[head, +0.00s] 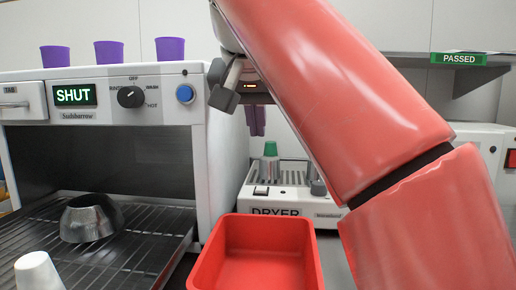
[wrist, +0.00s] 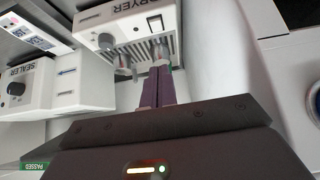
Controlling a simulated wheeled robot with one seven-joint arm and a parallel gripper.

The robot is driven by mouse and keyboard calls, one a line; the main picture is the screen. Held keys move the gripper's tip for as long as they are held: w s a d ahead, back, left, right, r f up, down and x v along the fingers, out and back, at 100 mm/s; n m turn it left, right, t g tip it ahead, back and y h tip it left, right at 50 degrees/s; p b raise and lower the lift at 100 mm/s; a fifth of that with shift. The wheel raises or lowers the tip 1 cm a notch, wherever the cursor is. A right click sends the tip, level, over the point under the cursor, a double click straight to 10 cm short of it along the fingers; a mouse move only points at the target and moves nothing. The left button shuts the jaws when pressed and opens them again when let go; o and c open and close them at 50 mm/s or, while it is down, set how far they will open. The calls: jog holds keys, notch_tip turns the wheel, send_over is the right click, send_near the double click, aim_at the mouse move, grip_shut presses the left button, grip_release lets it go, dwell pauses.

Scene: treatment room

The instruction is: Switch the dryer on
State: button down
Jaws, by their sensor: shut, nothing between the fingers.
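The white dryer (head: 340,212) stands at the middle back in the head view, its name on the front. A dark rocker switch (head: 261,191) is at its left and a grey knob (head: 319,188) at its right. The wrist view shows the dryer upside down (wrist: 122,12), with the knob (wrist: 106,41) and what looks like the switch (wrist: 155,22). My gripper (head: 257,133) is shut and empty, purple fingers down, apart from and above the switch. In the wrist view its fingers (wrist: 160,68) point at the dryer.
A red bin (head: 258,222) stands in front of the dryer. Purple cups (head: 109,52) stand on top. A sealer (wrist: 68,85) is beside the dryer.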

jog(key=b, duration=0.3)
send_over(261, 188)
jog(key=s, duration=0.2)
jog(key=f, duration=0.7)
jog(key=shift+s+a+f, duration=0.1)
jog(key=shift+a+f, duration=0.1)
jog(key=shift+s+f+b, duration=0.2)
jog(key=shift+f+b, duration=0.8)
jog(key=shift+f, duration=0.8)
jog(key=shift+b, duration=0.3)
